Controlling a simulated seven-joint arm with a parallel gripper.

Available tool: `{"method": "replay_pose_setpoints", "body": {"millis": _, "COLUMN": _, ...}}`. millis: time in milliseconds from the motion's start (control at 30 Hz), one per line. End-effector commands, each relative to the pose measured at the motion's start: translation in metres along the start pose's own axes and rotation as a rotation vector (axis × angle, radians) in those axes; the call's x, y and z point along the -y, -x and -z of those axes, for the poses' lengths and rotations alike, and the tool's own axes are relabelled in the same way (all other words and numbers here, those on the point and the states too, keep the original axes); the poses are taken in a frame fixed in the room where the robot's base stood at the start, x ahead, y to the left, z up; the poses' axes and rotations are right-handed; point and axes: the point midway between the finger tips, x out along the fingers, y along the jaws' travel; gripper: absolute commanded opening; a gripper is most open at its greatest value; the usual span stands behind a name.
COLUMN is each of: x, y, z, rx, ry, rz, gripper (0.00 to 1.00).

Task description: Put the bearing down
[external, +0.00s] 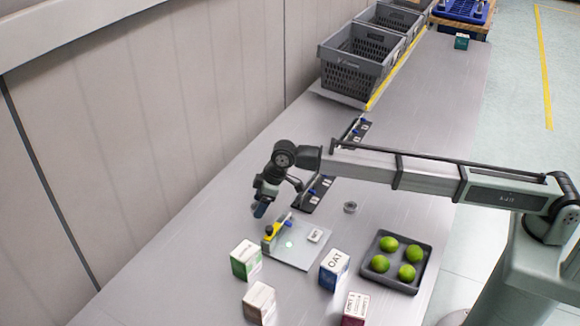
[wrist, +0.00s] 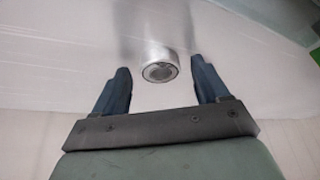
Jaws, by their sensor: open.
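The bearing (external: 350,207) is a small grey metal ring lying on the grey table, right of my gripper (external: 262,208) in the external view. In the wrist view, a round metal bearing (wrist: 159,69) shows beyond and between the two dark blue fingertips, with clear space on both sides. My gripper is open and holds nothing. It hangs above the table near the left edge of a light square plate (external: 291,252).
A yellow and black device (external: 270,233) and a small white box (external: 315,235) are on the plate. Several cartons, including a blue one (external: 334,269), stand in front. A dark tray (external: 417,273) of green fruit is at right. Grey crates (external: 350,77) stand behind.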

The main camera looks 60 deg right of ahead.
Motion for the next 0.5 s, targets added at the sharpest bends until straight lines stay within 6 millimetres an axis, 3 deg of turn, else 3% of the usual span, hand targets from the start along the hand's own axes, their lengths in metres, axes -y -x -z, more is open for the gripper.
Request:
{"method": "replay_pose_setpoints", "body": {"millis": 167, "x": 0.000, "y": 0.019, "z": -0.001, "rx": -0.001, "ry": 0.000, "rz": 0.000, "gripper": 0.74}}
{"method": "replay_pose_setpoints", "body": {"millis": 500, "x": 0.000, "y": 0.082, "z": 0.000, "rx": -0.002, "ry": 0.000, "rz": 0.000, "gripper": 0.74}}
